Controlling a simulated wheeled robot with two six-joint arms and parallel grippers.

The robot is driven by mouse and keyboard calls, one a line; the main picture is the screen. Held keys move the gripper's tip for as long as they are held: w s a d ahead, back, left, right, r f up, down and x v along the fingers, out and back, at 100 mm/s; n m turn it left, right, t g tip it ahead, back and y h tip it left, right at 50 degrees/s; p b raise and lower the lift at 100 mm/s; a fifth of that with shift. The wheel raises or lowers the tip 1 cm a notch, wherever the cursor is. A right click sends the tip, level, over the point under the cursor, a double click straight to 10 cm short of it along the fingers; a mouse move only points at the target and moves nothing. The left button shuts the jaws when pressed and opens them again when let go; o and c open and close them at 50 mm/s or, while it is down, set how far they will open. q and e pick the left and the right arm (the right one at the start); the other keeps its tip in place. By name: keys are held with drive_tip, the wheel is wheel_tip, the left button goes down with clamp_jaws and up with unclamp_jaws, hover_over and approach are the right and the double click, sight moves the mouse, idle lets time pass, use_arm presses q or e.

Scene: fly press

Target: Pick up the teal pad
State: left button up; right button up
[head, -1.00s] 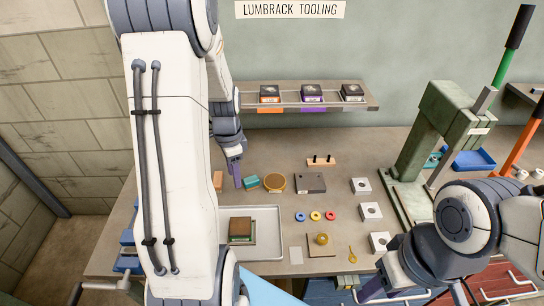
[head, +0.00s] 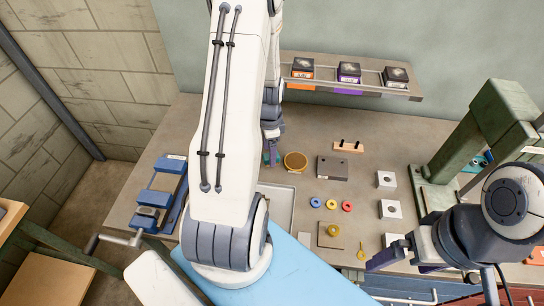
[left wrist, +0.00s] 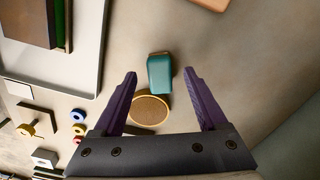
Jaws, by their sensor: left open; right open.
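The teal pad (left wrist: 160,75) is a small rounded block on the bench, seen in the left wrist view beside the round brass-rimmed disc (left wrist: 149,109). My left gripper (left wrist: 160,73) is open and points down at it, with the pad between the two purple fingers in the picture, nearer the right finger. No clear contact shows. In the head view my left gripper (head: 271,152) and arm hide most or all of the pad, just left of the disc (head: 295,161). My right gripper (head: 385,258) is open and empty at the bench's front right.
A grey tray (left wrist: 92,75) holding a brown block lies to one side of the pad. A dark grey block (head: 332,167), coloured rings and pale square blocks (head: 386,180) stand to the right. A green press (head: 480,140) is at far right, a blue vise (head: 160,195) at left.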

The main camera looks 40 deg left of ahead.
use_arm(q)
drive_tip(key=shift+f, duration=1.3)
clamp_jaws()
drive_tip(key=shift+r, duration=0.15)
drive_tip(key=shift+r, duration=0.25)
wheel_tip(320, 180, up, 4)
drive_tip(key=shift+d+f+b, duration=0.15)
drive_tip(key=shift+f+b, duration=0.1)
drive_tip(key=shift+b, duration=0.4)
drive_tip(key=s+d+r+b, duration=0.2)
drive_tip(key=d+r, duration=0.4)
drive_tip(key=d, duration=0.5)
drive_tip(key=shift+s+r, duration=0.35)
drive_tip(key=shift+s, duration=0.2)
